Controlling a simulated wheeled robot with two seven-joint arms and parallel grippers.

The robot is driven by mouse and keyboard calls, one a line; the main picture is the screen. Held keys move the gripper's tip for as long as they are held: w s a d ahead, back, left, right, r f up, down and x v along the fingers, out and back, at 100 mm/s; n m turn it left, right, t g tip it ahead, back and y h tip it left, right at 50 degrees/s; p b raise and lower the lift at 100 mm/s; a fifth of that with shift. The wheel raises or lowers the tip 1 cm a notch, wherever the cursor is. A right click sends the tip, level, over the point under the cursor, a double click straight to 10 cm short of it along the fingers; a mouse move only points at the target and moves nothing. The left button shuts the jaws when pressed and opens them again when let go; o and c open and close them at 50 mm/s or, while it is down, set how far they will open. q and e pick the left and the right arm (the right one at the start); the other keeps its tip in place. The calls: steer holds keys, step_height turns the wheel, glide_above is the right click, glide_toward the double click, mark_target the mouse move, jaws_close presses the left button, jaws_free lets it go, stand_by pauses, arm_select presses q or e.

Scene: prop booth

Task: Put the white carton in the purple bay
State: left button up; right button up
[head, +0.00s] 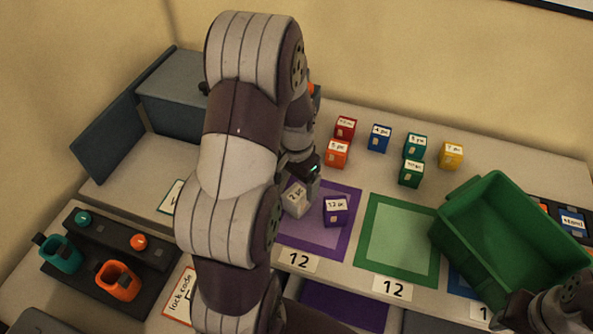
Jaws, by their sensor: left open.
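The white carton (295,200) is at the left part of the purple bay (316,238), a mat with a purple border and a "12" card in front. It looks slightly turned, and its base is partly hidden, so I cannot tell if it rests flat. A purple carton (336,211) stands in the same bay, to its right. My left gripper (304,184) is open, right at the white carton's top, with one finger beside its right side. The other finger is hidden. My left arm covers the bay's left edge. My right gripper is not in view; only part of that arm shows at bottom right.
Several coloured cartons (411,173) stand behind the bays. The green bay (404,232) is empty. A dark rack (137,239) with teal and orange items is at left.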

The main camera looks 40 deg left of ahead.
mark_target(297, 195)
arm_select(q)
step_height(297, 195, up, 5)
steer(key=s+d+r+p, duration=0.1)
steer(key=s+d, duration=0.2)
steer(key=d, duration=0.3)
steer(key=s+d+r+t+p, duration=0.1)
steer(key=s+d, duration=0.3)
steer(key=d, duration=0.3)
steer(key=shift+r+n, duration=0.35)
steer(key=shift+n, duration=0.05)
